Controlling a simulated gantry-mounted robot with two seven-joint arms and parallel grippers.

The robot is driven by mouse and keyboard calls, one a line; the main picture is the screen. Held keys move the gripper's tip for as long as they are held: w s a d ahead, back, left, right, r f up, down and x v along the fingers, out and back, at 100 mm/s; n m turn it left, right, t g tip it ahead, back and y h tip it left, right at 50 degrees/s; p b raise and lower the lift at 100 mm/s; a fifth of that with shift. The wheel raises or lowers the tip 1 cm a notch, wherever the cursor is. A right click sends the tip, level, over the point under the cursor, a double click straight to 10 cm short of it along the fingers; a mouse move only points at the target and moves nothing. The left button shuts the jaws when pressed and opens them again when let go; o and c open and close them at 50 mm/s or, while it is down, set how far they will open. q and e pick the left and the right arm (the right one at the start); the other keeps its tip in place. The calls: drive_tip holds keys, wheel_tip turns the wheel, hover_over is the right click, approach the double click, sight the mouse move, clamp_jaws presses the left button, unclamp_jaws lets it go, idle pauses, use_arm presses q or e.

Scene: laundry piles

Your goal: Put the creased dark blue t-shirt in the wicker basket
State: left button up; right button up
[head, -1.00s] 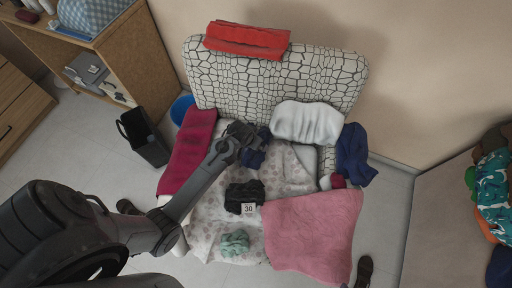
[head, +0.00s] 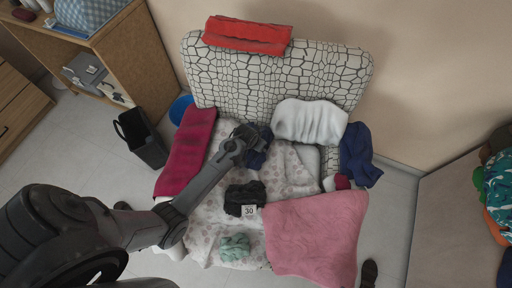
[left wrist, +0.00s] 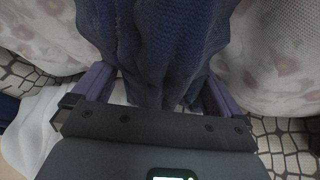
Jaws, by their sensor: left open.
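A crumpled dark blue cloth (head: 260,157) lies on the patterned sofa seat, against the backrest and partly hidden behind my left gripper (head: 248,140). In the left wrist view, dark blue knit cloth (left wrist: 155,45) fills the space between the open fingers of my left gripper (left wrist: 158,92). I cannot tell whether the fingers touch it. Another crumpled dark blue garment (head: 357,155) hangs over the sofa's right arm. I cannot tell which one is the t-shirt. No wicker basket is visible. My right gripper is out of view.
The sofa (head: 315,72) holds a red folded cloth (head: 248,33), a white cloth (head: 308,121), a magenta towel (head: 188,152), a pink blanket (head: 315,235), a black garment (head: 240,195) and a green cloth (head: 235,247). A black bin (head: 143,138) stands left. Clothes are piled far right.

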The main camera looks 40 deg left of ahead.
use_arm(q)
drive_tip(key=shift+f, duration=0.25)
idle(0.7)
drive_tip(key=shift+c, duration=0.2)
drive_tip(key=c, duration=0.9)
